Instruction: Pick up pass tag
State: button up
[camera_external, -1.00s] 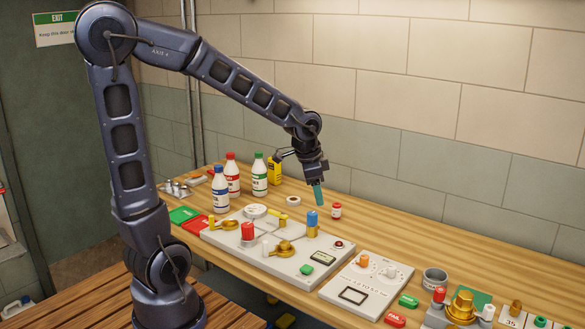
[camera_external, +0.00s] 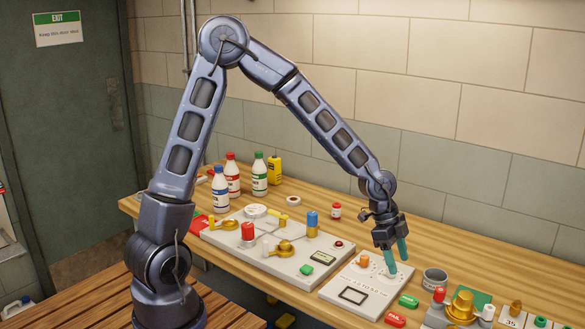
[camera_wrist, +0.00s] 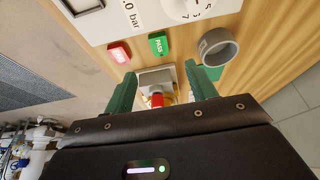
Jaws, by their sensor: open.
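The pass tag (camera_external: 408,301) is a small green block lying on the wooden bench, right of the white dial panel (camera_external: 345,296). In the wrist view the pass tag (camera_wrist: 158,44) shows the word PASS and lies beyond my fingertips, roughly in line with the gap between them. My gripper (camera_external: 398,266) has teal fingers spread apart, with nothing between them, and points down over the panel's right part. In the wrist view my gripper (camera_wrist: 160,72) also shows open. A red tag (camera_external: 395,320) lies beside the pass tag, apart from it.
A grey cup (camera_external: 435,278) stands close to the pass tag, behind and right. A brass valve block (camera_external: 461,306) with a red knob is farther right. Bottles (camera_external: 259,176) and a larger white board (camera_external: 230,238) are to the left. The bench along the wall is mostly clear.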

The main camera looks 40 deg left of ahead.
aim_at(409, 299)
jog(key=shift+x, duration=5.45)
jog(key=shift+d, duration=0.15)
jog(key=c, duration=1.1)
